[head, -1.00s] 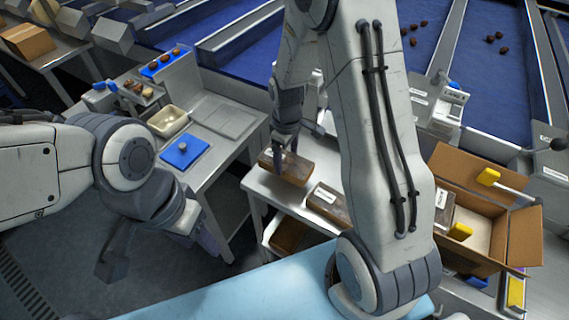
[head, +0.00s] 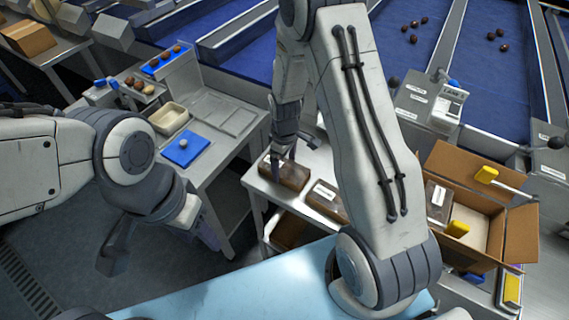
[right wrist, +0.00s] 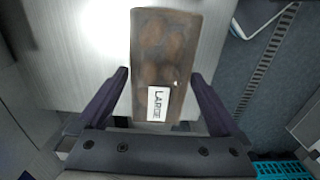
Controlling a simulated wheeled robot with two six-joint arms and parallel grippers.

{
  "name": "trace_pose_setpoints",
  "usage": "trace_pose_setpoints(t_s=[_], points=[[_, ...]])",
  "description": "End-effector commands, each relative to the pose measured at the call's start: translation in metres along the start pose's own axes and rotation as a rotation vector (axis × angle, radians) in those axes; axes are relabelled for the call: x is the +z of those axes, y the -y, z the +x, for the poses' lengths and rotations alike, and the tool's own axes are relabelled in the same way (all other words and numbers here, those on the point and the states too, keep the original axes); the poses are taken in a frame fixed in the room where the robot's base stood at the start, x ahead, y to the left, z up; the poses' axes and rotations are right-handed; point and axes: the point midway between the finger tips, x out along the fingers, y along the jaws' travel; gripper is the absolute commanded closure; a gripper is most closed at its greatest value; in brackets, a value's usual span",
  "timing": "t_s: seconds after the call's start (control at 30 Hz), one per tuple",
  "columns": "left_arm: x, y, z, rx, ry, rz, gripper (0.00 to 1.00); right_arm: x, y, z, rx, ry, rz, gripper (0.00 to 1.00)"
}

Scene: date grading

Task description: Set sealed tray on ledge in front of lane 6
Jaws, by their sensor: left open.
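A sealed brown tray with a white label reading LARGE (right wrist: 165,60) sits between the purple fingers of my right gripper (right wrist: 160,75). In the head view this tray (head: 290,177) is at the left end of a light grey bench (head: 258,186), under my right gripper (head: 283,152). Whether it rests on the bench or hangs just above is unclear. My left gripper (head: 212,232) is open and empty, low at the left beside the grading table, partly hidden by its wrist. I cannot read which lane is lane 6.
A second labelled tray (head: 326,200) lies close to the right on the bench, partly behind my right arm. A lower shelf holds another tray (head: 293,232). An open cardboard box (head: 520,232) stands right. Blue lanes (head: 390,50) with dates run behind.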

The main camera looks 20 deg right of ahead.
Motion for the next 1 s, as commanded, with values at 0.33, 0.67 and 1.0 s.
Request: trace_pose_setpoints(t_s=[0.33,0.67,1.0], points=[[0.000,0.000,0.003,0.000,0.000,0.000,0.50,-0.001,-0.001,-0.023,0.004,-0.005,0.000,0.00],[0.001,0.001,0.015,0.000,0.000,0.001,0.50,-0.001,-0.001,-0.092,0.005,-0.006,0.000,0.00],[0.001,0.001,0.017,0.000,0.000,0.001,0.50,-0.004,0.021,-0.134,0.001,-0.008,-0.005,0.00]])
